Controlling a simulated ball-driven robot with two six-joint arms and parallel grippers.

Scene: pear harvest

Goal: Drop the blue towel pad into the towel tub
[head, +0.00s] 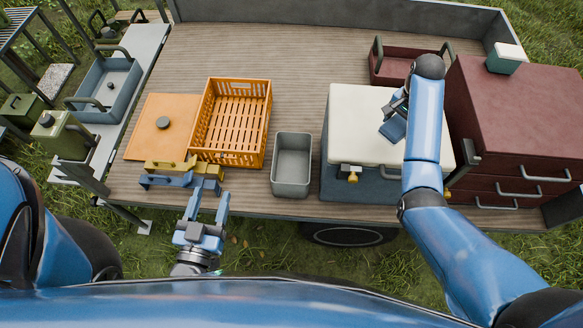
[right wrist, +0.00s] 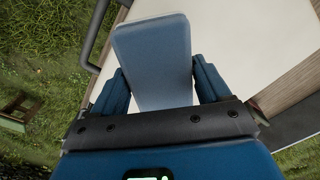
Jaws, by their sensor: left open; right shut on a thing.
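My right gripper (head: 399,108) is shut on the blue towel pad (head: 392,130), a flat rounded slab. The pad is above the white lid of the cooler-like box at the right. In the right wrist view the pad (right wrist: 152,62) sticks out between the two fingers (right wrist: 161,88), with the white lid behind it. A grey open tub (head: 291,187) stands on the truck bed left of the white-lidded box and looks empty. No label shows whether it is the towel tub. My left gripper (head: 206,207) is open and empty, near the bed's front edge.
An orange crate (head: 265,110) and an orange board (head: 150,135) lie left of the grey tub. The white-lidded box (head: 365,110), a maroon tray (head: 392,52) and a maroon drawer cabinet (head: 520,100) fill the right. Yellow and blue tools (head: 180,170) lie near my left gripper.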

